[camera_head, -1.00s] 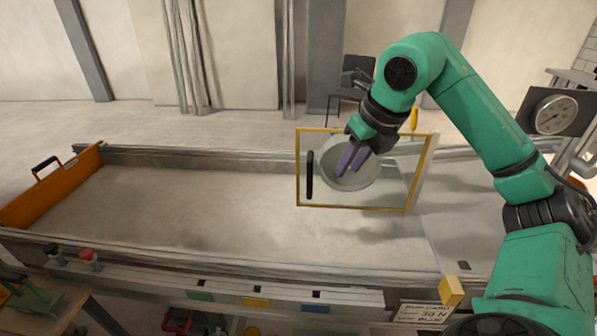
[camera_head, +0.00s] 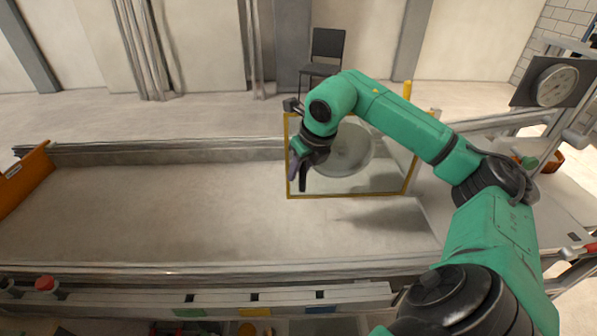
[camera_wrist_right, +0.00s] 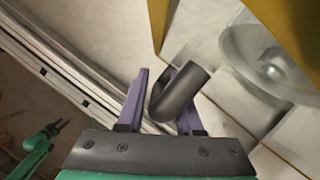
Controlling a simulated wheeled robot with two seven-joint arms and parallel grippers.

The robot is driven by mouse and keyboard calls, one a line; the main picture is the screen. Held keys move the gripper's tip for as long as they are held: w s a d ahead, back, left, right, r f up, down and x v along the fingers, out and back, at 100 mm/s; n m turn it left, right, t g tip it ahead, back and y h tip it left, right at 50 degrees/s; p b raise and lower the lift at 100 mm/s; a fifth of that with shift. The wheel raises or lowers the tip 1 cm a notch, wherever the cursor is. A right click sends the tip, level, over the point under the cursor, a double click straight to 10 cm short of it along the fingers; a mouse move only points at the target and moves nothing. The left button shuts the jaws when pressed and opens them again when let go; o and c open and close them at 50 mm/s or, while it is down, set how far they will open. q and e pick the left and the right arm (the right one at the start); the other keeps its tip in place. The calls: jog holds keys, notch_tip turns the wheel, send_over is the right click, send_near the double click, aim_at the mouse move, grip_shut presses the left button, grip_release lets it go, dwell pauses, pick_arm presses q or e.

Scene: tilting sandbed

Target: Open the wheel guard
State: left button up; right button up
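The wheel guard (camera_head: 352,194) is a clear panel in a yellow frame, standing upright over the sandbed, with a round grey wheel (camera_head: 345,150) behind it. Its dark handle is at the panel's left side, mostly hidden by my gripper in the head view. In the right wrist view the dark round handle (camera_wrist_right: 179,92) lies at the purple fingers. My right gripper (camera_wrist_right: 165,100) has its fingers apart around the handle; a firm grip is not visible. My left gripper (camera_wrist_right: 58,126) shows small in the right wrist view, empty, its fingers apart. It is out of the head view.
The long sandbed (camera_head: 150,205) stretches left, clear of objects, to an orange end board (camera_head: 22,180). A red knob (camera_head: 45,284) is on the front rail. A dial gauge (camera_head: 556,86) stands at the right. A chair (camera_head: 325,55) is behind the bed.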

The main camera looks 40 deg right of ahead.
jog(key=shift+f, duration=0.35)
grip_shut()
jog(key=shift+r, duration=0.1)
dwell(1.1)
